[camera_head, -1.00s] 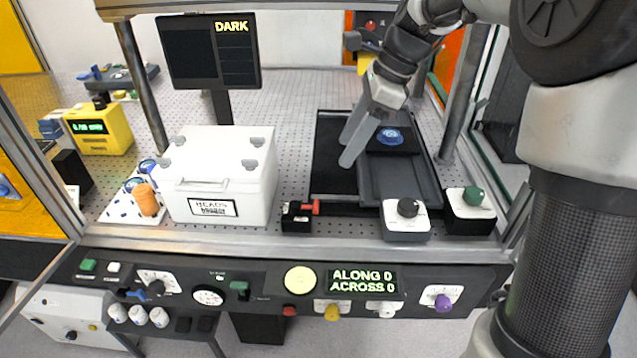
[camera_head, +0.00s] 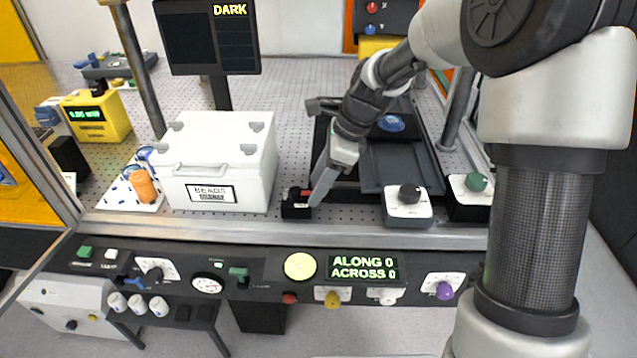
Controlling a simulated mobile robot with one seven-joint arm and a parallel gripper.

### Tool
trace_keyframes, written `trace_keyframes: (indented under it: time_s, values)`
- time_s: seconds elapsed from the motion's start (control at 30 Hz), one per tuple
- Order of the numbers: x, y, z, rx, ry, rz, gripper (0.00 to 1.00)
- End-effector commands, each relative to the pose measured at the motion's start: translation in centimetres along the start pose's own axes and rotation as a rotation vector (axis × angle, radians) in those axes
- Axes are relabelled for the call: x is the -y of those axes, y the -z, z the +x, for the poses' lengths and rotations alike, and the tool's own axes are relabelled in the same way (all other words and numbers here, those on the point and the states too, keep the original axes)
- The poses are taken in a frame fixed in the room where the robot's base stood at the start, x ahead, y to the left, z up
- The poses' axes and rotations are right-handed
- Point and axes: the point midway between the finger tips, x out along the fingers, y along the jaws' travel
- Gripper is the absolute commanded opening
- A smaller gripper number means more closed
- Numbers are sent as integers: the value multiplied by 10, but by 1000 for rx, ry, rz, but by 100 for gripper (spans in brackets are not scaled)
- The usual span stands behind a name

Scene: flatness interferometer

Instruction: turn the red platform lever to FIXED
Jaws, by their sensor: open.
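The red platform lever (camera_head: 293,192) sits on a small black block (camera_head: 294,211) at the front edge of the perforated table, just right of the white box. My gripper (camera_head: 317,190) is open and has come down right at the lever, its fingers pointing down and left. The fingers cover the lever's right part. I cannot tell whether they touch it or stand around it. The lever's exact angle and any FIXED marking are hidden or too small to read.
A white box labelled BEADS (camera_head: 218,165) stands close left of the lever. A black-knob unit (camera_head: 408,204) and a green-knob unit (camera_head: 472,192) stand to the right. A dark platform (camera_head: 400,168) with a blue disc (camera_head: 391,123) lies behind. A control panel (camera_head: 262,268) runs along the front.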

Motion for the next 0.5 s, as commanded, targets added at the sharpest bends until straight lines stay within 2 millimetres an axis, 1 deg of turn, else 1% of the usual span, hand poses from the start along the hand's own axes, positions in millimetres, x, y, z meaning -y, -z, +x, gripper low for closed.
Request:
trace_keyframes:
  time_s: [0.2,0.27,0.3,0.43,0.47,0.5]
  values:
    - [0,0,0,0,0,0,50]
    - [0,0,0,0,0,0,42]
    - [0,0,0,0,0,0,35]
    - [0,0,0,0,0,0,13]
    - [0,0,0,0,0,0,9]
    - [0,0,0,0,0,0,9]
